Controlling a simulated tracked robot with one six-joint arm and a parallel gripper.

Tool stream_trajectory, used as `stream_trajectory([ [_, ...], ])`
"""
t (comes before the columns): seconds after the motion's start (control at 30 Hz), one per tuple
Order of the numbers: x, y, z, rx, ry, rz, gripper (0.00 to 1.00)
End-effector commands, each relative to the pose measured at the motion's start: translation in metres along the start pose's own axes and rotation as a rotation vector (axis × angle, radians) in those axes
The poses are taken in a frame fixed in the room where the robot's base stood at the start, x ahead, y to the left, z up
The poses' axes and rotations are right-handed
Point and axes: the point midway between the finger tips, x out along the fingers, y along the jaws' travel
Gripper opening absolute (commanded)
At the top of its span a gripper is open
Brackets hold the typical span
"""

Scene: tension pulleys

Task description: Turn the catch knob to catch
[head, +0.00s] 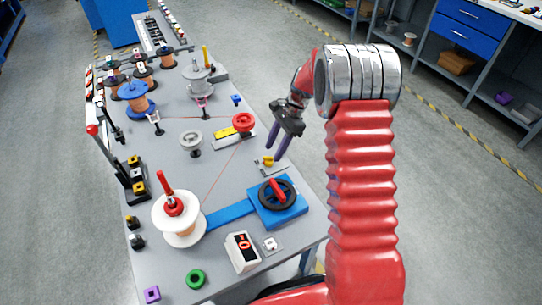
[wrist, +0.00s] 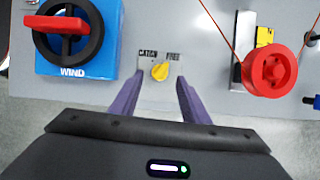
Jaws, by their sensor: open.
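The yellow catch knob (wrist: 160,72) sits on a small plate labelled CATCH on the left and FREE on the right. In the wrist view its narrow end seems to point up and right, toward FREE. In the head view the knob (head: 268,160) is on the table's right side, behind the blue wind box. My gripper (head: 279,153) is just above and beside the knob, pointing down. In the wrist view its two purple fingers (wrist: 158,83) are spread apart, one on each side of the knob.
The blue WIND box (wrist: 72,68) with a black wheel and red handle is left of the knob in the wrist view. A red pulley (wrist: 269,73) with a yellow-marked slide is on the right. A thin red line (head: 219,174) runs from the pulley to the white spool (head: 178,232).

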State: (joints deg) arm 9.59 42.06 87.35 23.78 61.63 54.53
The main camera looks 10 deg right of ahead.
Motion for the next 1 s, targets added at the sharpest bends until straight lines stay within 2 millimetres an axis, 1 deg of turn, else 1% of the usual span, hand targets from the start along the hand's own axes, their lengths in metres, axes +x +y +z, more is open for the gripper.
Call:
stream_trajectory([
  [0.03,0.009,0.001,0.000,0.001,-0.001,0.002,0.42],
  [0.1,0.019,0.001,0.000,0.001,-0.001,0.002,0.42],
  [0.3,0.037,0.000,0.000,-0.001,0.000,0.001,0.42],
  [0.4,0.040,0.000,0.000,-0.001,0.001,0.000,0.42],
  [0.67,0.040,0.000,0.000,-0.001,0.000,0.000,0.41],
  [1.0,0.040,0.000,0.000,0.000,0.000,-0.001,0.17],
])
